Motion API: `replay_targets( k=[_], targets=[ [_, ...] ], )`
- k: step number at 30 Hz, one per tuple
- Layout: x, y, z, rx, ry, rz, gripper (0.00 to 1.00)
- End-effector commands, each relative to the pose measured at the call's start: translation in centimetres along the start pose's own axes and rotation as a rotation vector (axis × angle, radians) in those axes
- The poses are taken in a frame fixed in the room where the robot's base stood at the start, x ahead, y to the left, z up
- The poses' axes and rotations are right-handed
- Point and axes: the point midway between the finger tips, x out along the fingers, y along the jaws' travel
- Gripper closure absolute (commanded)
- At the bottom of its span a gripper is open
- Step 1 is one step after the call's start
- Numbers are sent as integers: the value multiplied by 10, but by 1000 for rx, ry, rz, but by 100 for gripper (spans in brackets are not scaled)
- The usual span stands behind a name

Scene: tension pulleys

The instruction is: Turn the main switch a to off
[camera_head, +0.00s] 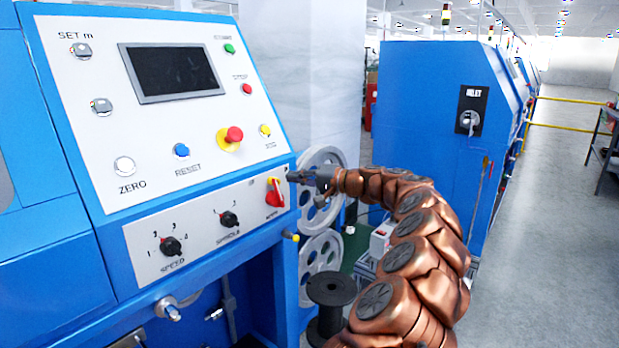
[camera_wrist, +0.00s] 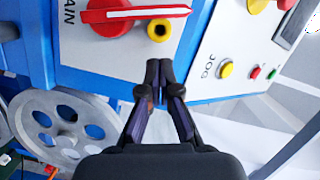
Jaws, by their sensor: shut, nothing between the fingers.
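The main switch (camera_head: 275,194) is a red rotary handle on the lower white panel of the blue machine, at its right end. In the wrist view the red handle (camera_wrist: 110,13) lies across the top left with a white line along it, beside the partly cut-off label "AIN". A yellow ring with a dark centre (camera_wrist: 159,30) sits close to the handle's tip. My gripper (camera_head: 291,177) is at the panel's right edge, just right of and above the switch. In the wrist view its fingertips (camera_wrist: 159,66) are together and empty, below the yellow ring and apart from the handle.
SPEED (camera_head: 171,246) and another black knob (camera_head: 229,219) are left of the switch. A red mushroom button (camera_head: 233,135) and a yellow button (camera_head: 265,130) sit above. Grey pulley wheels (camera_head: 321,262) and a black spool (camera_head: 332,290) stand below my gripper. Floor at right is clear.

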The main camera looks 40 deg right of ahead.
Motion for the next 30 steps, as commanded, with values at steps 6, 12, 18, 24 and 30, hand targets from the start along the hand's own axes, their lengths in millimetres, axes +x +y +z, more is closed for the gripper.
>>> replay_targets(
  k=[6,12,18,24,30],
  targets=[
    [2,-2,15,-1,1,-3,100],
    [5,-1,27,0,1,-3,100],
    [7,0,33,-2,2,0,100],
    [7,0,34,-2,3,0,100],
    [7,0,34,-3,2,0,100]
  ],
)
